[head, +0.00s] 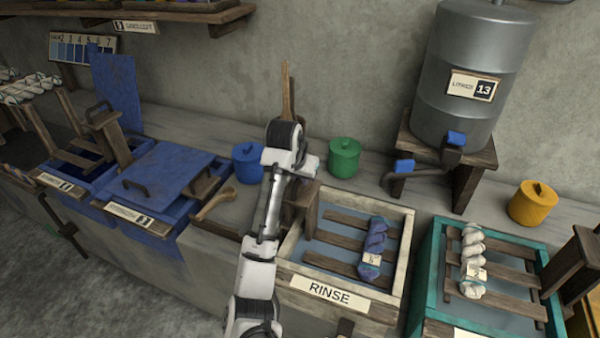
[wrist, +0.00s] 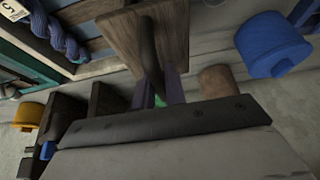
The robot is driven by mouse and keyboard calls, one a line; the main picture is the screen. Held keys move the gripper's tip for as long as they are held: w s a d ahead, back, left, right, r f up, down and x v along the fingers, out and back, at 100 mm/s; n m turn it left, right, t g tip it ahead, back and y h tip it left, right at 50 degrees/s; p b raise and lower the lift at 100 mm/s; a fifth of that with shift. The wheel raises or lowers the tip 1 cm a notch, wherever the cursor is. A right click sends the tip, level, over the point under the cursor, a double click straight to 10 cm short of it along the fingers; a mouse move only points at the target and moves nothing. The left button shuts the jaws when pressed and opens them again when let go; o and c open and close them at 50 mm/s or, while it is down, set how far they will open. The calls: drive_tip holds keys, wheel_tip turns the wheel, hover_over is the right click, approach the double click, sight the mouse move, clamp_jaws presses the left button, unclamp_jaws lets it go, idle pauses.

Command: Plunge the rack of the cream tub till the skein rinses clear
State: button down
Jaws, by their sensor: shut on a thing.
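The cream tub (head: 342,291), labelled RINSE, stands at front centre with grey-blue water in it. Its brown slatted rack (head: 334,264) carries a blue-purple skein (head: 376,236) with a paper tag. The skein also shows at the upper left of the wrist view (wrist: 60,38). My gripper (wrist: 160,90) is shut on the rack's dark handle (wrist: 149,45), beside its wooden upright (wrist: 110,36). In the head view my arm hides the fingers and much of the tub's left side. I cannot tell how deep the skein sits in the water.
A teal tub (head: 421,272) with a white skein (head: 473,262) stands close on the right. Blue tubs, one under a blue lid (head: 160,178), stand left. Blue (head: 247,163), green (head: 344,157) and yellow (head: 533,204) pots line the back. A metal tank (head: 468,85) rises behind.

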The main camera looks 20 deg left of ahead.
wheel_tip(320, 180, down, 12)
drive_tip(key=b, duration=0.4)
drive_tip(key=shift+d+r, duration=0.1)
drive_tip(key=shift+r, duration=0.1)
drive_tip(key=shift+s+f+b, duration=0.1)
drive_tip(key=shift+f+b, duration=0.15)
drive_tip(key=shift+b, duration=0.05)
idle(0.9)
drive_tip(key=shift+r, duration=0.1)
drive_tip(key=r+p, duration=1)
drive_tip(key=r, duration=0.1)
drive_tip(key=shift+w+r, duration=0.2)
drive_tip(key=shift+r, duration=0.05)
drive_tip(key=shift+r+p, duration=0.45)
drive_tip(key=shift+r, duration=1.75)
drive_tip(key=shift+c, duration=1)
unclamp_jaws()
drive_tip(key=shift+f, duration=0.1)
drive_tip(key=shift+s, duration=0.1)
